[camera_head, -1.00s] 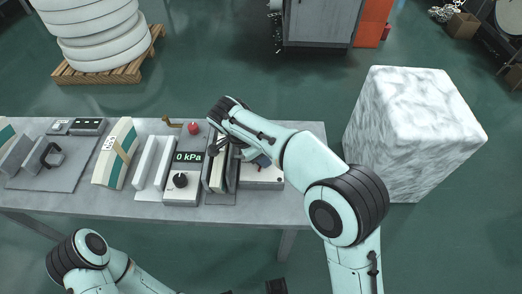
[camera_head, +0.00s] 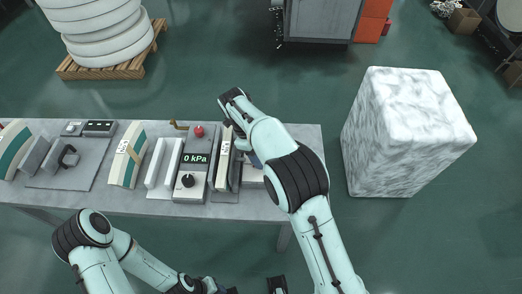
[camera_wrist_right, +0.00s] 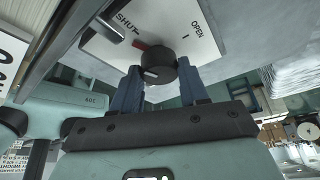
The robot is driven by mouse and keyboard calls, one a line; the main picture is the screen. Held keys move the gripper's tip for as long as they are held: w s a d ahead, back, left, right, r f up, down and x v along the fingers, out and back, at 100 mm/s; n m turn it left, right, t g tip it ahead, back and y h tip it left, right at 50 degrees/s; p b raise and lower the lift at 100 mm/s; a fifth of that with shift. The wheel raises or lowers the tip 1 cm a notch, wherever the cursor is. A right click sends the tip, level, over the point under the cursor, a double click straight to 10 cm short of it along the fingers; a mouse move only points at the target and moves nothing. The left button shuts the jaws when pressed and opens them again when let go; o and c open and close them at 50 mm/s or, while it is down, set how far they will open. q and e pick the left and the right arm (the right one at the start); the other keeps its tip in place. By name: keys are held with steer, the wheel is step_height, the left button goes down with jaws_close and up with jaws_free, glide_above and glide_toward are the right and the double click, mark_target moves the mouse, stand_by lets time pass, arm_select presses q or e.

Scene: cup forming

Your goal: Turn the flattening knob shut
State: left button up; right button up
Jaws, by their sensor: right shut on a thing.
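The flattening knob (camera_wrist_right: 160,66) is a round black knob on a white panel (camera_wrist_right: 112,48) printed SHUT and OPEN, in the right wrist view. A red mark shows beside it on the SHUT side. My right gripper (camera_wrist_right: 160,84) has its two blue fingers on either side of the knob and is shut on it. In the head view the knob is hidden under my right arm, and only part of its white box (camera_head: 249,178) shows. My left gripper (camera_head: 222,289) is partly in view at the bottom edge, below the table, its jaws unclear.
On the grey table (camera_head: 240,211), a gauge box (camera_head: 194,172) reads 0 kPa and has its own black knob and a red button. Left of it are white bars (camera_head: 162,163) and a curved block (camera_head: 127,155). A marble block (camera_head: 405,135) stands to the right.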

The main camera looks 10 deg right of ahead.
arm_select(q)
steer(key=shift+w+r+p, duration=0.35)
steer(key=shift+r+p, duration=0.1)
steer(key=shift+r, duration=0.15)
steer(key=shift+w+r+p, duration=0.3)
steer(key=shift+r+p, duration=0.1)
steer(key=shift+r, duration=0.25)
steer(key=shift+w+r+p, duration=0.35)
steer(key=shift+r+p, duration=0.1)
steer(key=shift+r, duration=0.15)
arm_select(e)
steer(key=shift+w+m+g+y, duration=0.1)
steer(key=shift+m+g+y, duration=0.4)
steer(key=shift+m, duration=1.4)
steer(key=o, duration=1.1)
steer(key=shift+c, duration=0.2)
arm_select(q)
steer(key=w+r+p, duration=0.4)
steer(key=w+r, duration=0.1)
steer(key=shift+w+r+t, duration=0.25)
steer(key=shift+r+t, duration=0.1)
steer(key=shift+t, duration=0.05)
arm_select(e)
steer(key=v, duration=1.3)
steer(key=shift+r, duration=0.2)
arm_select(q)
steer(key=shift+s, duration=0.1)
arm_select(e)
steer(key=shift+d, duration=0.1)
